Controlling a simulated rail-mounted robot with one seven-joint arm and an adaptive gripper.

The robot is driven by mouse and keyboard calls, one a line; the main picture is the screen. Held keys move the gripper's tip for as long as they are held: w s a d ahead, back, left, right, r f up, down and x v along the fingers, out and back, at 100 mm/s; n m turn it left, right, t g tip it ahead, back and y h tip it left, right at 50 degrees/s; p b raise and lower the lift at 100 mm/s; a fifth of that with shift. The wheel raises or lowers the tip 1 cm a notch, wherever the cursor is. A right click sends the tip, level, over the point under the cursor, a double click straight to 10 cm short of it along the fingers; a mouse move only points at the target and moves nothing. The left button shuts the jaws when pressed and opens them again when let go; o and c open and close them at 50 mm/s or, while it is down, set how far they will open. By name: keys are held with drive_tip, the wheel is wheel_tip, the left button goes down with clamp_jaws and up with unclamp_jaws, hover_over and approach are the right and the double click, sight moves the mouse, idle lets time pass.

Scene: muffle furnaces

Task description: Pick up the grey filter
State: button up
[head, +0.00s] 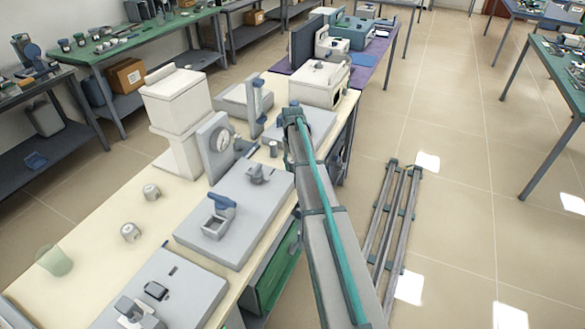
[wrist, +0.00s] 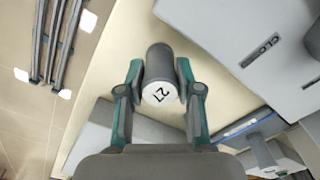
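The grey filter (wrist: 158,62) is a dark grey cylinder with a white, marked end face turned towards the wrist camera. It sits between the two teal-sided fingers of my gripper (wrist: 160,72), one finger close against each side. The fingers look shut on it. Cream table top shows behind it, and I see no contact between its far end and the table. A small grey cylinder (head: 273,147) stands on the table left of my arm there.
A light grey slab (head: 250,210) with small fittings lies on the cream table (head: 110,215). In the wrist view, a grey slab (wrist: 225,25) lies at upper right. The table edge and floor are at left.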

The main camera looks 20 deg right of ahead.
clamp_jaws()
drive_tip(key=shift+r, duration=0.1)
